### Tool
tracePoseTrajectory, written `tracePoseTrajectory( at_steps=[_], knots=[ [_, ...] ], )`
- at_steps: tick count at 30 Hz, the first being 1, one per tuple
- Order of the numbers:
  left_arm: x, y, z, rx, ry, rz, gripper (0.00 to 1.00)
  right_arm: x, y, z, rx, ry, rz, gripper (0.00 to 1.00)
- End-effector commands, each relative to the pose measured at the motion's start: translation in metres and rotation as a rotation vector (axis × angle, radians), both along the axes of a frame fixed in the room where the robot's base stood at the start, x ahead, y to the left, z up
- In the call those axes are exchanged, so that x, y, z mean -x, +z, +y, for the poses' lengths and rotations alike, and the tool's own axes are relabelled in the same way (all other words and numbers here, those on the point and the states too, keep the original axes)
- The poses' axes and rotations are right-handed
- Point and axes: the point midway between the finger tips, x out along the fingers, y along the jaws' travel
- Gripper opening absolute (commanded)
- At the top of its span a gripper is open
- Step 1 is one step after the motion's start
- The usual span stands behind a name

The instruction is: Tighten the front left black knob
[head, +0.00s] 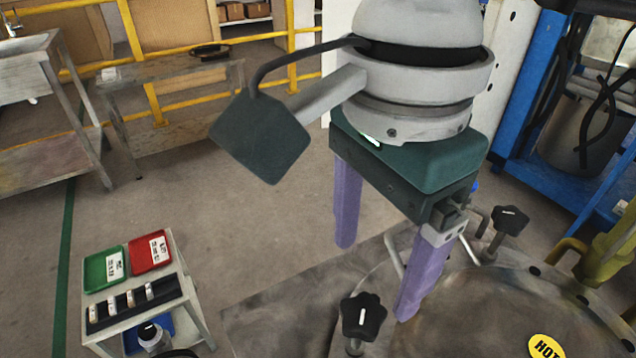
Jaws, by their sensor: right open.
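A black star-shaped knob (362,317) stands on a bolt at the front left edge of the round metal lid (470,315). My right gripper (375,278) hangs over the lid's left edge, pointing down. Its two purple fingers are wide apart, with nothing between them. My left gripper is not in view.
A small cart (178,318) with a green tray (105,268) and a red tray (151,251) stands at lower left. A yellow "HOT" label (545,346) is on the lid. A blue frame (537,95) stands at right. Yellow railings (180,104) and benches are behind.

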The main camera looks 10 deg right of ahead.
Motion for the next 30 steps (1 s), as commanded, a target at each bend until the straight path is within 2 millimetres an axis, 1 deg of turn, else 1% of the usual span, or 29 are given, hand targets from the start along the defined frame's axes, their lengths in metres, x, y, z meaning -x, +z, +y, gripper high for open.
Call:
tracePoseTrajectory(
  at_steps=[1,6,9,12,16,23,30],
  knots=[
    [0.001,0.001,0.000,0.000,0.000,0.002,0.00,0.002,-0.010,0.000,0.000,-0.002,0.006,0.84],
    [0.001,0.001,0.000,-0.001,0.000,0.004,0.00,0.002,-0.044,0.001,-0.002,-0.001,0.006,0.84],
    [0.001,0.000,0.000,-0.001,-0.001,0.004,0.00,0.001,-0.059,0.001,-0.002,-0.002,0.005,0.84],
    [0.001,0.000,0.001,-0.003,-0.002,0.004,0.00,0.001,-0.070,0.001,-0.005,0.000,0.005,0.84],
    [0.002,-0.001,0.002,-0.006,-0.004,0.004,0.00,0.001,-0.076,0.001,-0.005,0.000,0.002,0.84],
    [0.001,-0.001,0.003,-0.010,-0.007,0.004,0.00,0.001,-0.077,0.001,-0.006,0.000,0.002,0.84],
    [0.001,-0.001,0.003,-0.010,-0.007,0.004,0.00,0.001,-0.077,0.001,-0.006,0.000,0.002,0.58]
  ],
)
